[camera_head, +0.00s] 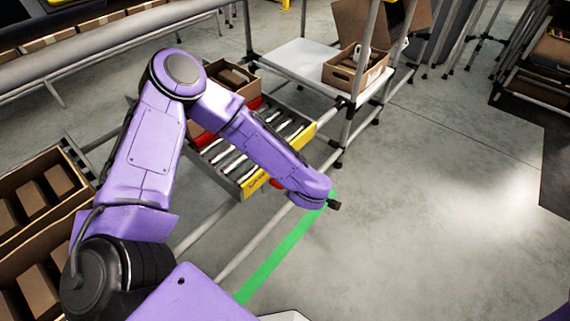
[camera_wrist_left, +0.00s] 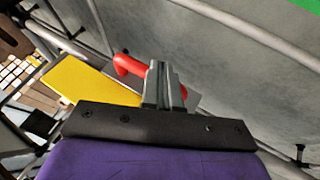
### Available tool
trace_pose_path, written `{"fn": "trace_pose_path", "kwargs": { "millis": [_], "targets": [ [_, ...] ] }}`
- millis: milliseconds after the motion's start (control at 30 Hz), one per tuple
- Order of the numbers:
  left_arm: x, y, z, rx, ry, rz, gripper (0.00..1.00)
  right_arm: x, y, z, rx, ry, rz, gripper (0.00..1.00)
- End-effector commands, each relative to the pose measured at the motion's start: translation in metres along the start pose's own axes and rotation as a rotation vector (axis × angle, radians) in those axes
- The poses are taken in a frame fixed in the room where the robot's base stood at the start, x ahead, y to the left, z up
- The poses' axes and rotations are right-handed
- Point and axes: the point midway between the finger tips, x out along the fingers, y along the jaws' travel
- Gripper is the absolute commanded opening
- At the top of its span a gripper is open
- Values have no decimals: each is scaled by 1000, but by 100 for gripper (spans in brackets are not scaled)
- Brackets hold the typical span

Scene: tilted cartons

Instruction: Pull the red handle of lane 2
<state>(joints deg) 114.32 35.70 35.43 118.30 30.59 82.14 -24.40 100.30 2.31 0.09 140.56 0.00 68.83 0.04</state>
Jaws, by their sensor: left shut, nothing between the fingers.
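A red handle (camera_wrist_left: 130,66) shows in the left wrist view beside a yellow plate (camera_wrist_left: 85,80). In the head view a small part of the red handle (camera_head: 277,183) shows under my purple left arm, at the front of the roller lane. My left gripper (camera_wrist_left: 162,66) is shut, and its fingers overlap the right end of the handle in the wrist view. I cannot tell whether they touch it. Nothing is held. In the head view my arm's end hides the fingers. The yellow plate (camera_head: 257,186) has lettering too small to read. My right gripper is not in view.
A brown carton (camera_head: 233,79) sits on the rollers behind my arm. Another carton (camera_head: 354,72) stands on a white shelf (camera_head: 297,55). Cartons of boxes (camera_head: 45,190) stand at the left. A green floor line (camera_head: 275,258) runs below. The floor at right is clear.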

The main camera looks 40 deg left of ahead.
Motion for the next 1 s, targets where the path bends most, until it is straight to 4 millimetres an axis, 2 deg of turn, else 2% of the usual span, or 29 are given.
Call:
{"fn": "trace_pose_path", "kwargs": {
  "millis": [33, 100, 133, 300, 433, 700, 867, 1000],
  "targets": [
    [-19, 42, -35, -119, 15, -72, 0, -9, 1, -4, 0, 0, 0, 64],
    [-37, 66, -62, -174, -16, -207, 0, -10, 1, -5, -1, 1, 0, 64],
    [-42, 68, -68, -169, -38, -259, 0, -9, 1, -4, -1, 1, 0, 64],
    [-57, 53, -68, 3, -124, -444, 0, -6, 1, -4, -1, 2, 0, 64],
    [-58, 50, -68, 75, -136, -450, 0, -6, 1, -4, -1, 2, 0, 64],
    [-56, 50, -67, 79, -136, -448, 0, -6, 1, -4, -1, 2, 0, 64],
    [-39, 41, -64, 78, -136, -450, 0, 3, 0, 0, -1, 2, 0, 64],
    [-12, 27, -60, 77, -136, -450, 0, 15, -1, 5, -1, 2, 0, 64]
  ]
}}
